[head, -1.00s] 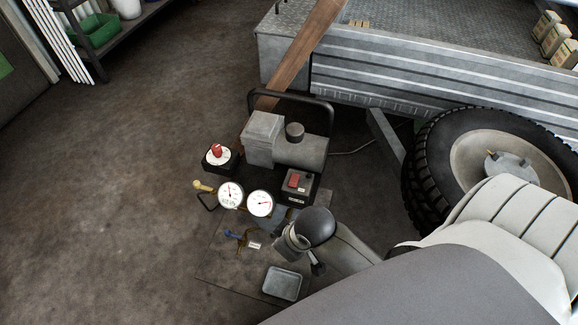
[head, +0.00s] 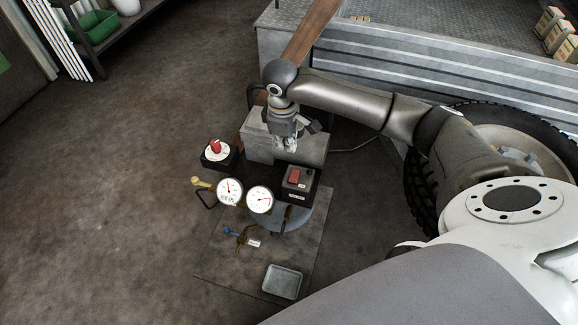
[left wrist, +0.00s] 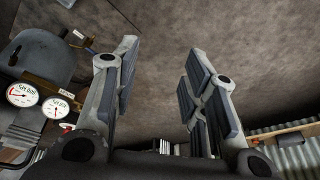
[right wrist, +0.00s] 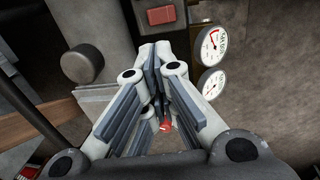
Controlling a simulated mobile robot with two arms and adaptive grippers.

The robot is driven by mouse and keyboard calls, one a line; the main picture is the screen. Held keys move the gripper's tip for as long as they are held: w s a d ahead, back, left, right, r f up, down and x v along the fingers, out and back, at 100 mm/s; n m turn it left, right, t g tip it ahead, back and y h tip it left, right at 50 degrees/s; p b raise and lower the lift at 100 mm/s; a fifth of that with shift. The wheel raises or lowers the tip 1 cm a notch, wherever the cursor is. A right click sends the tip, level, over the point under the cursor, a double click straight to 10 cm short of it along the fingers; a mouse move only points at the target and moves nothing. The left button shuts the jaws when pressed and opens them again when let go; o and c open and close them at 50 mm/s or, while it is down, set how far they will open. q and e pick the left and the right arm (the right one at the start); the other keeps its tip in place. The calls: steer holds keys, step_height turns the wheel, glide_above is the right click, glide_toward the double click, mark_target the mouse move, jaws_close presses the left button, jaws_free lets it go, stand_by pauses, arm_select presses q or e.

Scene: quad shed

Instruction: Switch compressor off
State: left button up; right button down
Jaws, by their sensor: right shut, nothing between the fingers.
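The compressor (head: 258,148) stands on the floor, with a grey motor block and a black handle partly hidden by my right arm. Its black switch box (head: 299,183) carries a red rocker switch (head: 294,176); the rocker also shows at the top of the right wrist view (right wrist: 161,15). My right gripper (head: 286,149) is shut and empty, pointing down over the motor, just behind and above the switch box, apart from the rocker. My left gripper (left wrist: 158,85) is open and empty in the left wrist view, with floor beyond it; the head view does not show it.
A red knob (head: 215,147) on a black box stands left of the compressor. Two gauges (head: 230,191) (head: 260,199) face up in front. A small tray (head: 282,282) lies on a floor mat (head: 222,262). A trailer (head: 400,60) with a big tyre (head: 420,190) stands behind; open floor lies left.

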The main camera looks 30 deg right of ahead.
arm_select(q)
steer(key=w+d+r+t+h+b, duration=0.1)
steer(key=w+d+r+t+b, duration=0.2)
steer(key=w+t, duration=0.5)
arm_select(e)
glide_toward(289, 173)
steer(key=shift+f, duration=0.25)
steer(key=f, duration=0.1)
steer(key=f+b, duration=0.1)
steer(key=f, duration=0.1)
steer(key=f+b, duration=0.1)
steer(key=f, duration=0.1)
steer(key=shift+w+d, duration=0.15)
steer(key=shift+d, duration=0.2)
arm_select(q)
steer(key=w+d+r+t+h, duration=0.2)
steer(key=w+d+r+t, duration=0.1)
steer(key=w+r, duration=0.5)
steer(key=shift+w+d+r+m+t+h+b, duration=0.2)
steer(key=shift+w+r+m+t+h+b, duration=0.1)
steer(key=shift+r+t, duration=0.6)
arm_select(e)
steer(key=shift+f, duration=0.25)
arm_select(q)
steer(key=shift+r, duration=0.1)
